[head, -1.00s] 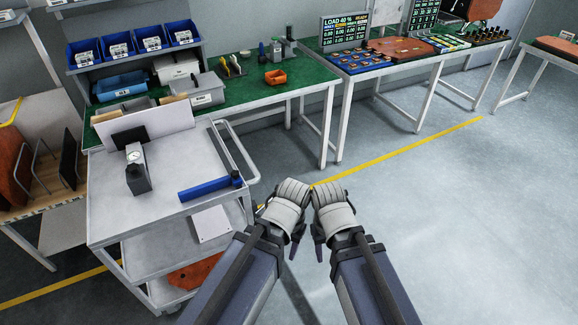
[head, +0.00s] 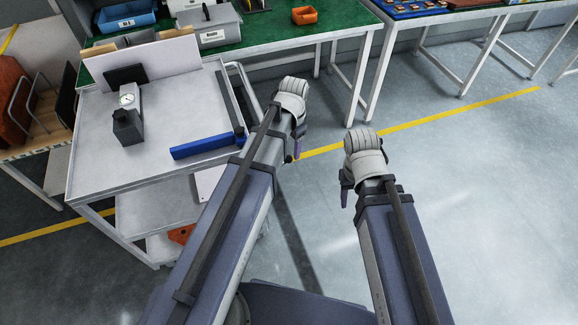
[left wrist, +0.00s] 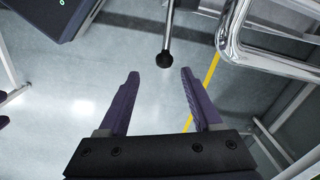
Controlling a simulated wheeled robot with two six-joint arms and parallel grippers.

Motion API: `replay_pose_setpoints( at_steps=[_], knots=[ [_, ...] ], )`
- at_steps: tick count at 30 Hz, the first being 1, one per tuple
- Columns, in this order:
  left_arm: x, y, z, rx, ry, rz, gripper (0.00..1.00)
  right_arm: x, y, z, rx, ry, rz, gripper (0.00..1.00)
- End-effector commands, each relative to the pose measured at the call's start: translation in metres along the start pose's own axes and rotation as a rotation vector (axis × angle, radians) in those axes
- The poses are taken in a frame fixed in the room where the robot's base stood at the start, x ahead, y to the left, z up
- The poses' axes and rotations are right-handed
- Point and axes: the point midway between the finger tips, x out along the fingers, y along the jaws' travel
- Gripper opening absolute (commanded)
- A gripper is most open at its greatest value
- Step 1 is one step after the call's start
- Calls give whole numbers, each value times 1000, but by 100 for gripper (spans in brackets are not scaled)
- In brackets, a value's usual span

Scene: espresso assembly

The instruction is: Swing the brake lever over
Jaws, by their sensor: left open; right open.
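In the left wrist view, a thin metal rod with a black ball knob (left wrist: 165,59) hangs into the top middle; it looks like the brake lever. My left gripper (left wrist: 160,77) is open, its two purple fingers apart on either side below the knob. The knob appears beyond the fingertips, between their lines, and nothing is held. In the head view, my left gripper (head: 298,147) is beside the cart's right side, and I cannot make out the lever there. My right gripper (head: 346,190) is open and apart from the cart, over bare floor; its fingers are mostly hidden.
The cart's chrome handle (left wrist: 232,42) is close on the right in the left wrist view. The grey cart (head: 185,90) carries a dark gauge device (head: 127,122) and a blue bar (head: 203,146). A green-topped bench (head: 275,30) stands behind. Floor to the right is clear.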

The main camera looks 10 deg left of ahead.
Motion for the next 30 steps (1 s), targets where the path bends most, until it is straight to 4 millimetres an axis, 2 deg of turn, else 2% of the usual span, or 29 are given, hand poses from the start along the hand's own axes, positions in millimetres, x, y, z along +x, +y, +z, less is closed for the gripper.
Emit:
replay_pose_setpoints(
  at_steps=[3, 8, 14, 30],
  knots=[
    [5, -9, -1, 19, 4, 0, 66, 4, 0, 0, 0, 0, 0, 50],
    [6, -8, 0, 21, 5, -1, 66, 5, 0, 0, 0, 0, 0, 50],
    [18, -8, -1, 20, 4, -1, 66, 17, -2, -1, 0, 0, 0, 50],
    [80, -8, -1, 19, 4, -1, 66, 79, -8, -5, 0, 0, 0, 50]
  ],
)
